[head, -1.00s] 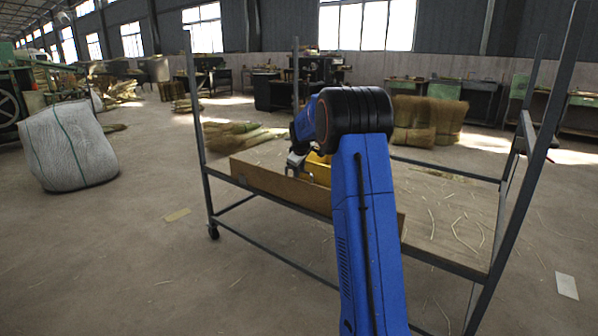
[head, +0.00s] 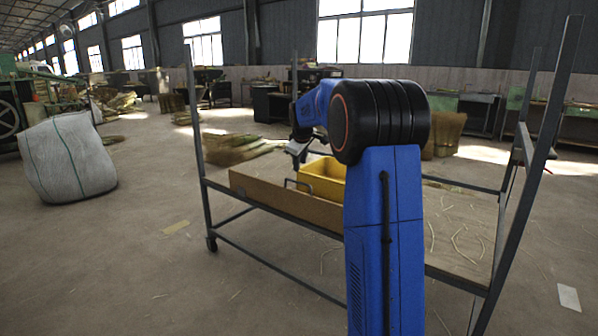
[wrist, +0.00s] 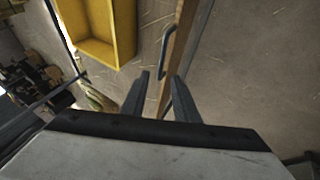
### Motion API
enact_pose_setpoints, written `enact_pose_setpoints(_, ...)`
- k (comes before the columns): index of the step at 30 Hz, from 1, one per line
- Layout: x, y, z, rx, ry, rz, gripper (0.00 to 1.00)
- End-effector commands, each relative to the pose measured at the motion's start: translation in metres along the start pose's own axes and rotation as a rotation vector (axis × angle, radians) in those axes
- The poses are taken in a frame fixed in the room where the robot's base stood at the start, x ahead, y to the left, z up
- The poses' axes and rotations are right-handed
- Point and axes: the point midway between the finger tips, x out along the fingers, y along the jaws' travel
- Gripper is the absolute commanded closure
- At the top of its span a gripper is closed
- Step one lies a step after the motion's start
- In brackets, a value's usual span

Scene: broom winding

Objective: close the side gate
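The side gate (head: 262,194) is a long wooden board standing on edge along the near side of the cart's deck. A metal bar handle (head: 299,184) shows just above the gate's top edge, on the side towards the yellow bin. In the wrist view the gate (wrist: 180,46) is a narrow strip seen from above, with its handle (wrist: 164,50) on its left side. My gripper (head: 298,153) is above the handle and apart from it. In the wrist view its fingers (wrist: 159,84) are spread and empty.
A yellow bin (head: 322,176) sits on the cart deck (head: 455,225) behind the gate. It also shows in the wrist view (wrist: 97,50). Upright posts (head: 195,120) stand at the cart's corners. A white sack (head: 66,160) is on the floor at left. Loose straw lies on the deck.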

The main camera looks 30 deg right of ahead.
Motion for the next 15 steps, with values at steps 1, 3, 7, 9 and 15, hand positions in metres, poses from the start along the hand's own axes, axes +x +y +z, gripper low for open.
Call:
enact_pose_setpoints(1, -0.007, 0.000, 0.000, 0.000, 0.001, 0.001, 0.72)
enact_pose_setpoints(3, -0.015, 0.000, 0.000, 0.000, 0.001, 0.001, 0.72)
enact_pose_setpoints(7, -0.024, 0.001, 0.000, 0.000, 0.001, 0.001, 0.72)
enact_pose_setpoints(9, -0.026, 0.000, 0.000, 0.000, 0.000, 0.001, 0.72)
enact_pose_setpoints(15, -0.027, 0.000, 0.000, 0.000, 0.000, 0.001, 0.72)
